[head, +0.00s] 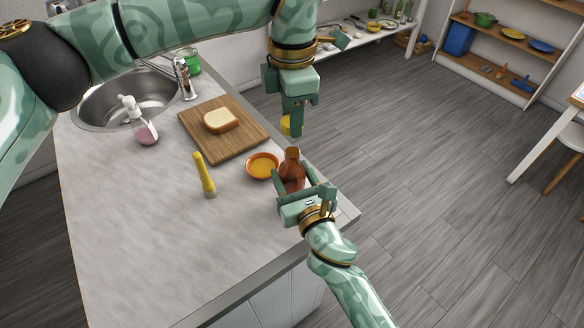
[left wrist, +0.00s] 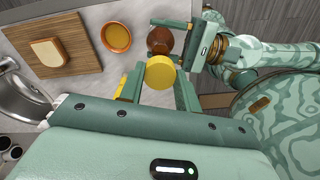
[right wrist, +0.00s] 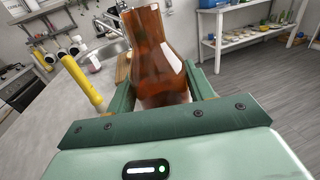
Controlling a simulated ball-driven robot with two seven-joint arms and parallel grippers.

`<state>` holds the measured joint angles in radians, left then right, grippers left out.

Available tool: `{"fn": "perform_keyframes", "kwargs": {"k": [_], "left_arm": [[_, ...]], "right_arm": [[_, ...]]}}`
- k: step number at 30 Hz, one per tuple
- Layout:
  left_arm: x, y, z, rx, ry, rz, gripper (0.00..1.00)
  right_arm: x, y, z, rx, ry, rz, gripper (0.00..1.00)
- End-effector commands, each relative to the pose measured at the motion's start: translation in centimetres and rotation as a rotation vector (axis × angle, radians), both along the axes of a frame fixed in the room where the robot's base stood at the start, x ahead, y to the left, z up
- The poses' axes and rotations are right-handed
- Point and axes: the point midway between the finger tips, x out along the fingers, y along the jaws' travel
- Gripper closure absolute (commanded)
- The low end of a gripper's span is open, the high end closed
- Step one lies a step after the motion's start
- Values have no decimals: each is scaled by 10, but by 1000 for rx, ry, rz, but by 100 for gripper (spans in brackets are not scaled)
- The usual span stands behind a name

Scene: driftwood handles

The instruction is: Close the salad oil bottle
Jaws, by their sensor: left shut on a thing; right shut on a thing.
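The salad oil bottle (head: 293,166) is reddish brown and stands upright near the right edge of the counter, its neck uncovered. It also fills the middle of the right wrist view (right wrist: 155,50). My right gripper (head: 305,193) is shut around the bottle's body. My left gripper (head: 292,118) points down above the bottle and is shut on a round yellow cap (left wrist: 161,74). In the head view the cap (head: 286,125) hangs apart from the bottle, above its mouth. In the left wrist view the bottle (left wrist: 165,40) lies just beyond the cap.
An orange bowl (head: 262,166) sits close beside the bottle. A yellow grinder-like object (head: 204,176) stands left of it. A cutting board (head: 232,148) with bread (head: 221,120), a soap dispenser (head: 140,122) and a sink (head: 135,97) lie farther back. The front left countertop is clear.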

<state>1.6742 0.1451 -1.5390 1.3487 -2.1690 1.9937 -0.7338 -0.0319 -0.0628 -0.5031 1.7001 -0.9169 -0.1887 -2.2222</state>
Motion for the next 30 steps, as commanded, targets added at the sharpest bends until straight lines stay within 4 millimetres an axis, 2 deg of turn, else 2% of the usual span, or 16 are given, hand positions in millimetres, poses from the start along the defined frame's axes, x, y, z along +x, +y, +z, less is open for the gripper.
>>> {"fn": "perform_keyframes", "kwargs": {"k": [3,9,24,30], "left_arm": [[-1,0,-20,1,3,0,88],[-1,-1,-41,1,1,1,88],[0,-1,-42,0,1,0,88],[-1,-1,-50,0,1,-1,88]], "right_arm": [[0,0,0,0,0,0,88],[0,0,0,1,0,0,88],[0,0,0,1,1,0,88],[0,0,0,1,1,0,88]]}}
